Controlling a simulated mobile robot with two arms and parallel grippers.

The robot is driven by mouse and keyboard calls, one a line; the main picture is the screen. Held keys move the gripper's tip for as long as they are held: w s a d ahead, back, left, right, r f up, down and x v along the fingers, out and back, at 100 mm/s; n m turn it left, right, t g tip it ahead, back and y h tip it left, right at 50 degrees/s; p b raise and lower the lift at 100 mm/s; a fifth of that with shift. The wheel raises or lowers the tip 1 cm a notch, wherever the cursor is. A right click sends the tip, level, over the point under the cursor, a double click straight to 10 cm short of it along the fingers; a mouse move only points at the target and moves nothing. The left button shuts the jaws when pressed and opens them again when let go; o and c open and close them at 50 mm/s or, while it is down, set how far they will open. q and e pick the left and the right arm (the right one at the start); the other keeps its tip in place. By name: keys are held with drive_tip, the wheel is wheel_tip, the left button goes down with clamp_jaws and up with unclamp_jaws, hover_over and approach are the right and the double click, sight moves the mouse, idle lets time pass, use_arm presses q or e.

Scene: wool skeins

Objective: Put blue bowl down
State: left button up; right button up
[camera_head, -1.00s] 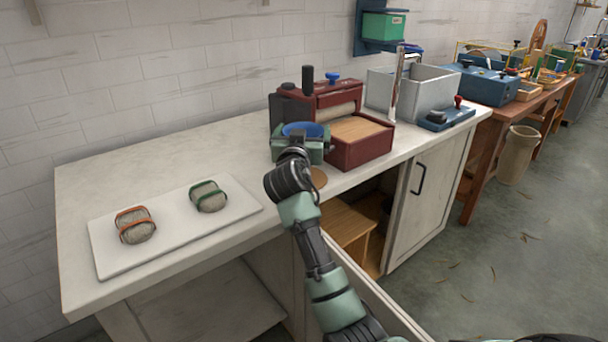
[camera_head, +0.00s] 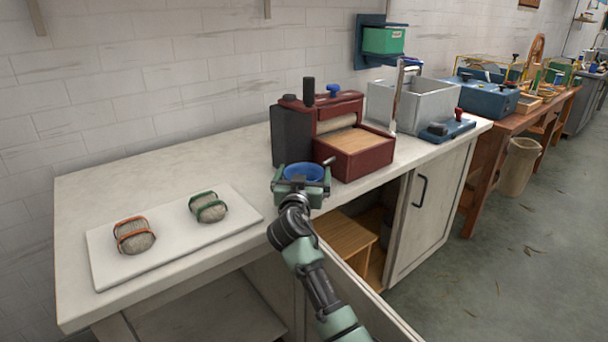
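The blue bowl (camera_head: 304,172) is in the head view, between the green fingers of my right gripper (camera_head: 303,178). It sits upright near the front edge of the pale counter (camera_head: 160,168), in front of the dark red machine. My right gripper hides the bowl's lower part, so I cannot tell whether it touches the counter. My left gripper is not in view.
The red machine (camera_head: 362,151) with a wooden bed stands just behind the bowl. A white board (camera_head: 165,250) with two banded skeins (camera_head: 135,236) lies to the left. The counter between board and machine is clear. Below, a cabinet stands open.

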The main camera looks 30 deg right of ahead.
drive_tip(key=shift+r, duration=0.1)
drive_tip(key=v, duration=1.2)
